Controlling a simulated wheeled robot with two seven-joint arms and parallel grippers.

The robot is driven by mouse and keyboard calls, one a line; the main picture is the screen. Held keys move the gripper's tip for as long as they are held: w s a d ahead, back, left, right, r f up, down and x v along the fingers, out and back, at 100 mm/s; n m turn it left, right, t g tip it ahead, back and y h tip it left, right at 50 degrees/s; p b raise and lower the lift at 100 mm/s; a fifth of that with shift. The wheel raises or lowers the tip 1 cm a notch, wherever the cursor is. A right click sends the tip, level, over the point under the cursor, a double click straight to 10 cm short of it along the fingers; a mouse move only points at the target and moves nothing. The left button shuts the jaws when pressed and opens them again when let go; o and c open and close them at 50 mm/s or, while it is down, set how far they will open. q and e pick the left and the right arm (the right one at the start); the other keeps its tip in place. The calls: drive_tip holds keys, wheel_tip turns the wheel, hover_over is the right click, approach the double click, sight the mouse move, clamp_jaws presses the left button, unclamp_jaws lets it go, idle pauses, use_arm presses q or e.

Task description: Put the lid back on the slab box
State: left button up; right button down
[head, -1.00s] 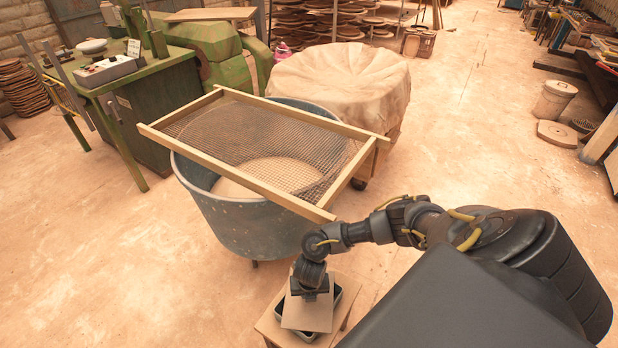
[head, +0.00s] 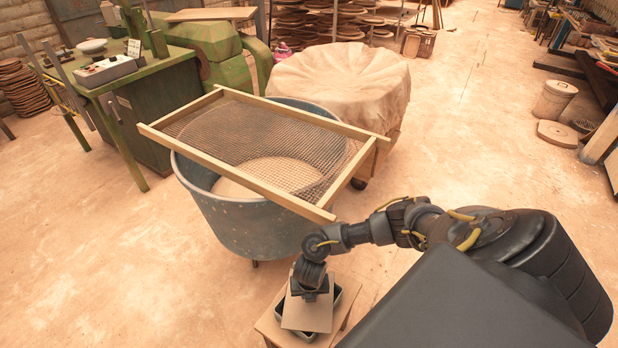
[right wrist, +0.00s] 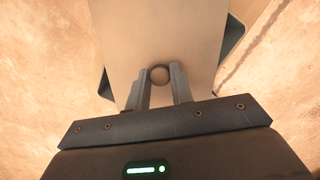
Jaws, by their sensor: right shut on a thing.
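The lid (head: 308,313) is a flat tan board with a round knob, and it lies over the dark slab box (head: 334,301). My right gripper (head: 311,283) is directly above it. In the right wrist view my right gripper (right wrist: 160,76) is shut on the knob of the lid (right wrist: 158,30). The lid is turned relative to the box, so dark corners of the slab box (right wrist: 235,32) stick out on both sides. I cannot tell whether the lid touches the rim. My left gripper is not in view.
The box stands on a small wooden stool (head: 268,325). A large blue-grey tub (head: 235,225) with a wood-framed mesh screen (head: 155,137) across it stands just behind. A cloth-covered round container (head: 340,80) is farther back.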

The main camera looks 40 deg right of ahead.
drive_tip(key=c, duration=1.1)
unclamp_jaws()
drive_tip(key=shift+c, duration=0.2)
drive_tip(key=shift+o, duration=0.4)
drive_tip(key=o, duration=0.4)
drive_tip(key=shift+r, duration=0.1)
